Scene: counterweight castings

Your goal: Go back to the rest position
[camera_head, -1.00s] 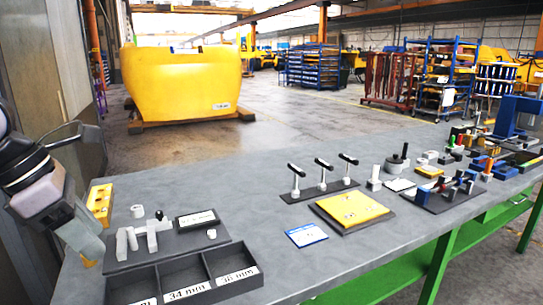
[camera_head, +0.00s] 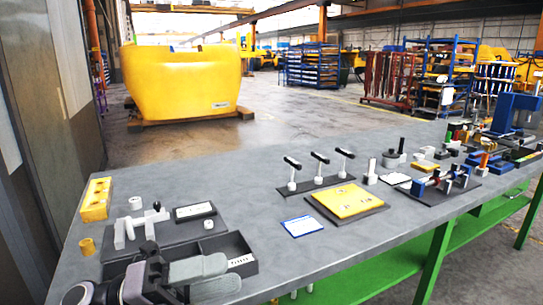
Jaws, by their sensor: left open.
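My left gripper (camera_head: 226,275) is in the lower left of the head view, close to the camera. Its two pale grey fingers point right and look apart, with nothing seen between them. The gripper and its dark wrist cover much of the black compartment tray (camera_head: 235,243), including most of its labels. A small brass-coloured cylinder (camera_head: 87,246) stands on the table to the left of the tray, apart from the gripper. My right gripper is not in view.
The grey table (camera_head: 255,240) carries a yellow block (camera_head: 96,198), a dark plate with grey pieces (camera_head: 150,234), a rack of black-handled tools (camera_head: 320,178), a yellow plate (camera_head: 347,200) and a blue-white card (camera_head: 303,226). Several fixtures crowd the right end. A yellow casting (camera_head: 180,82) stands on the floor behind.

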